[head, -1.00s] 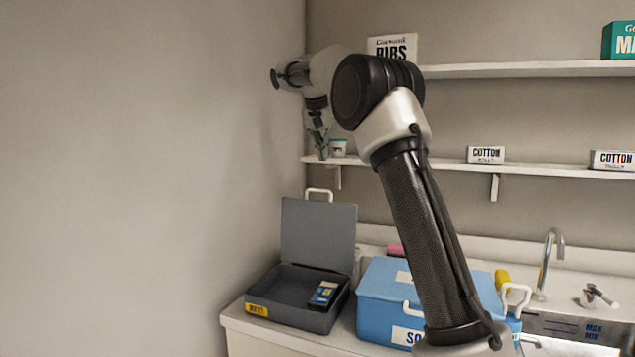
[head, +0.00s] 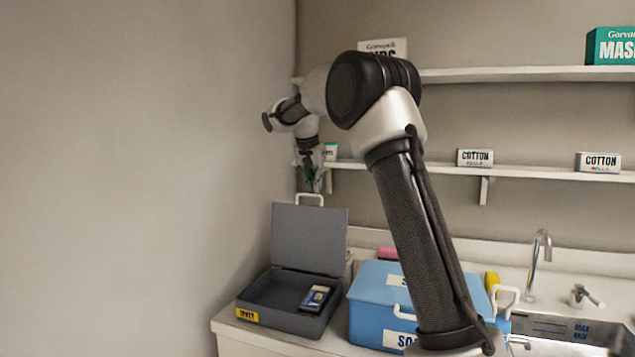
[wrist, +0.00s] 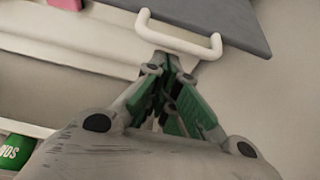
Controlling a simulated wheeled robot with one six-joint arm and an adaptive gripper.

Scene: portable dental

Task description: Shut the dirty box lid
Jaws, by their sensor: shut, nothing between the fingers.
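The dirty box (head: 262,316) is a dark grey box with a yellow label at the left end of the counter. Its grey lid (head: 309,238) stands open and upright at the back, with a white handle (head: 310,198) on its top edge. A small blue and white packet (head: 315,298) lies inside the box. My gripper (head: 313,184) is just above the lid handle in the head view. In the wrist view my gripper (wrist: 168,62), with green finger pads, is shut and empty, its tips close to the white handle (wrist: 180,35). I cannot tell whether they touch.
A blue box (head: 372,312) with a white handle stands right of the grey box. A sink with a tap (head: 538,262) is further right. Shelves (head: 520,172) with cotton boxes run along the back wall. The left wall is close to the lid.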

